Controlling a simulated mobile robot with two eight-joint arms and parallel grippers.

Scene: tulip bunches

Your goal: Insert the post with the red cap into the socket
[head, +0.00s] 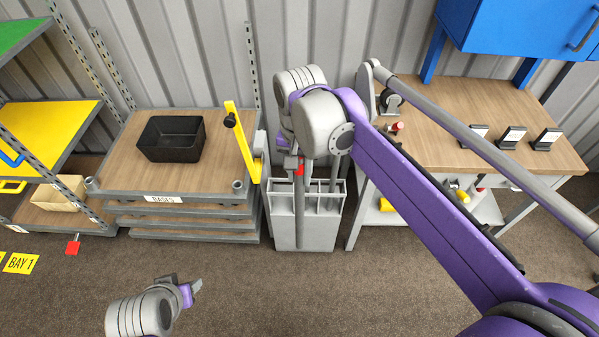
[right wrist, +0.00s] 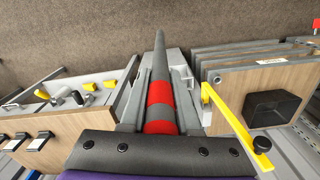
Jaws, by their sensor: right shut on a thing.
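The grey post (head: 300,215) with the red cap (head: 299,167) hangs about upright. In the head view its shaft overlaps the front of the grey rack. My right gripper (head: 291,165) is shut on the post near its red top; the wrist link hides part of the grip. In the right wrist view the post (right wrist: 160,58) runs away from the jaws, with red bands (right wrist: 160,96) near them. Round grey sockets stand at the front corners of the bases stack, a left one (head: 92,184) and a right one (head: 238,186). My left gripper (head: 194,288) is low, over the floor, apart from everything.
The grey rack (head: 324,226) has other posts in its compartments. The bases stack (head: 125,178) carries a black bin (head: 171,139); a yellow bar (head: 240,140) rises at its right side. A workbench (head: 450,110) stands to the right. The floor in front is clear.

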